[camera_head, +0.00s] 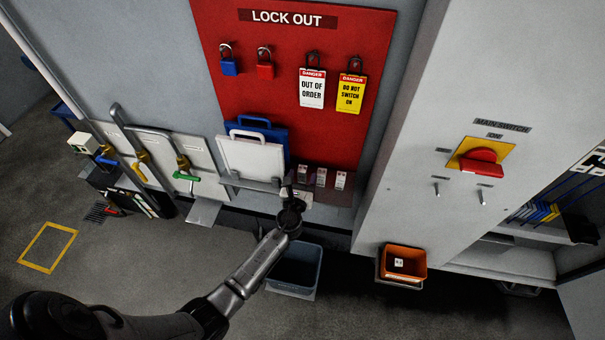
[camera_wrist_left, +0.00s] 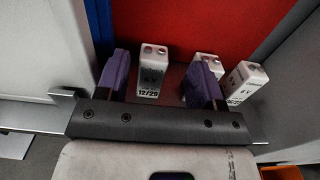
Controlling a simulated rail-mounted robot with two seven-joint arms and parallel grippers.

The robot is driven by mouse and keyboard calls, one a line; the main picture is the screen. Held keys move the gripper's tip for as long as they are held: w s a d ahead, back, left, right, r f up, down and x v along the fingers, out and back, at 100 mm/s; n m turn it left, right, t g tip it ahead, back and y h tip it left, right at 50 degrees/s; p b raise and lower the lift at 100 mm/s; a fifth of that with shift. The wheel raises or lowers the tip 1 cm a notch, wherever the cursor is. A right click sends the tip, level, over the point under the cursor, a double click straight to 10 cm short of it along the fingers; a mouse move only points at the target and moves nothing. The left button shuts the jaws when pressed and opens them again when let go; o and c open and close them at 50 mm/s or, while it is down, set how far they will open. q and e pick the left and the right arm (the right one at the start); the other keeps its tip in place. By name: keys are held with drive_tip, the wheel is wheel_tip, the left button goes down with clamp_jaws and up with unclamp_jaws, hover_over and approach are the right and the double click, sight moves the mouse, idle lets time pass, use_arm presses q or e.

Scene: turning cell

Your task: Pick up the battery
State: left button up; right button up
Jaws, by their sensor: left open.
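Three white box-shaped batteries stand in a row on the narrow shelf below the red board: a left one (camera_head: 303,173), a middle one (camera_head: 321,177) and a right one (camera_head: 340,180). My left gripper (camera_head: 290,187) is at the shelf's front, by the left battery. In the left wrist view its purple fingers (camera_wrist_left: 160,76) are open. One battery (camera_wrist_left: 152,70), marked 12/29, stands upright in the gap between them. Another battery (camera_wrist_left: 211,64) is partly hidden behind the right finger, and a third (camera_wrist_left: 246,83) stands to its right. My right gripper is not in view.
White and blue cases (camera_head: 252,157) stand left of the batteries. A grey bin (camera_head: 296,270) is on the floor below the shelf. An orange bin (camera_head: 404,262) holding a small white item is to the right. The main switch cabinet (camera_head: 410,150) bounds the right side.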

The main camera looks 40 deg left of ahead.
use_arm(q)
drive_tip(key=shift+a+x, duration=0.25)
drive_tip(key=shift+x, duration=2.45)
drive_tip(key=shift+s, duration=0.15)
drive_tip(key=c, duration=1.1)
drive_tip(key=shift+r+p, duration=0.35)
drive_tip(key=shift+r, duration=0.2)
wheel_tip(320, 180, up, 4)
drive_tip(key=shift+f+p, duration=0.15)
drive_tip(key=shift+p, duration=0.9)
drive_tip(key=s+d+r, duration=0.1)
drive_tip(key=d+r, duration=0.1)
drive_tip(key=d, duration=0.1)
drive_tip(key=s+d+r+p, duration=0.1)
drive_tip(key=d+r, duration=0.1)
drive_tip(key=d, duration=0.2)
drive_tip(key=d+r, duration=0.2)
drive_tip(key=d, duration=0.2)
drive_tip(key=shift+s+d, duration=0.2)
drive_tip(key=shift+s, duration=0.2)
